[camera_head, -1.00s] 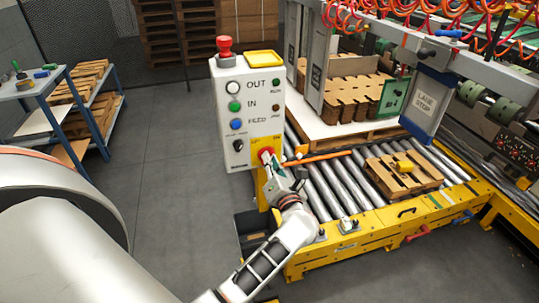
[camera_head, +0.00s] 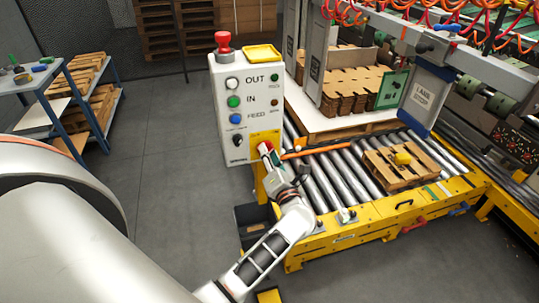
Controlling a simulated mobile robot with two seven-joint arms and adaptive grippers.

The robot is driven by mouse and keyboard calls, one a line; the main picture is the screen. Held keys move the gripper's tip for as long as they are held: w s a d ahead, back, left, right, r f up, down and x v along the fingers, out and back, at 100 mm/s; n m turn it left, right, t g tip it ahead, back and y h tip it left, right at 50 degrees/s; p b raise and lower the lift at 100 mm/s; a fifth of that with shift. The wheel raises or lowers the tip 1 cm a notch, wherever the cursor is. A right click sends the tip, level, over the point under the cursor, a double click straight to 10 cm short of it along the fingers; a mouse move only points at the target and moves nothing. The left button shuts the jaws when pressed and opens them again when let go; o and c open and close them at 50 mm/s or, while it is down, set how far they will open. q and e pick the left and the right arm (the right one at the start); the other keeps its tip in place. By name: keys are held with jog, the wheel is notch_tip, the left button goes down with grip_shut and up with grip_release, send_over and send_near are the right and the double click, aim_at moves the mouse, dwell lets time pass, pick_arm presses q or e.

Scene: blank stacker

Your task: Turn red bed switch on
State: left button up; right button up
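My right gripper is out of view.
The white control box (camera_head: 229,108) carries several knobs and a red emergency button (camera_head: 223,42) on top. A roller conveyor (camera_head: 330,176) with a wooden pallet (camera_head: 400,167) lies to the right. An orange bar (camera_head: 318,149) projects just right of my gripper. Open grey floor lies left.

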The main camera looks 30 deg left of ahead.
pick_arm(q)
jog(key=v, duration=0.7)
jog(key=shift+s+d, duration=0.15)
jog(key=shift+d, duration=0.05)
dwell(0.4)
jog(key=shift+r, duration=0.1)
jog(key=s+d+f+m+t+h, duration=0.15)
jog(key=d+m+t+h, duration=0.35)
jog(key=m, duration=0.7)
jog(key=s+d+m+t+h, duration=0.2)
jog(key=d+m+t+h, duration=0.25)
jog(key=m+h, duration=0.55)
jog(key=s+f+m+g, duration=0.5)
jog(key=s+f+m, duration=0.3)
jog(key=f+m, duration=0.1)
jog(key=s+d+f+m+g+h, duration=0.1)
jog(key=s+f+m+g, duration=0.4)
jog(key=s+f+m, duration=0.3)
notch_tip(320, 180, down, 4)
jog(key=shift+d+r+m, duration=0.15)
jog(key=shift+d+m, duration=0.05)
jog(key=shift+m, duration=0.8)
